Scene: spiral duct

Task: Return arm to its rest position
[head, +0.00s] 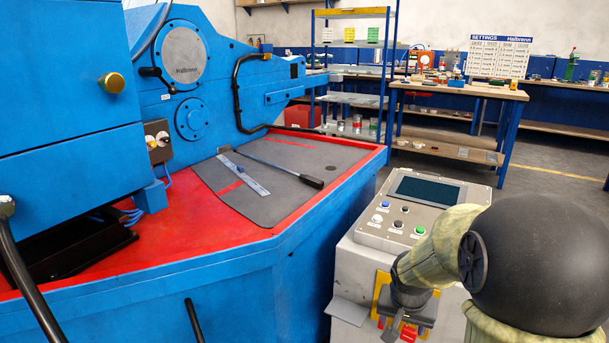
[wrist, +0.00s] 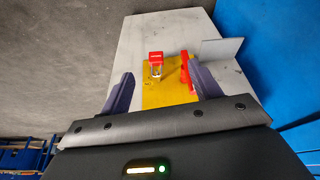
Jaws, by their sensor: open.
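My arm reaches in from the lower right of the head view, with its end low in front of the grey control console (head: 345,262). Nothing is seen held. Whether a finger touches the plate I cannot tell.
The large blue machine (head: 75,270) fills the left, with a red bed (head: 190,235) and a grey mat (head: 270,205) bearing tools. A small grey shelf (head: 348,310) juts from the console. Workbenches (head: 460,93) and a rack (head: 350,13) stand behind. Floor (head: 560,190) is clear at right.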

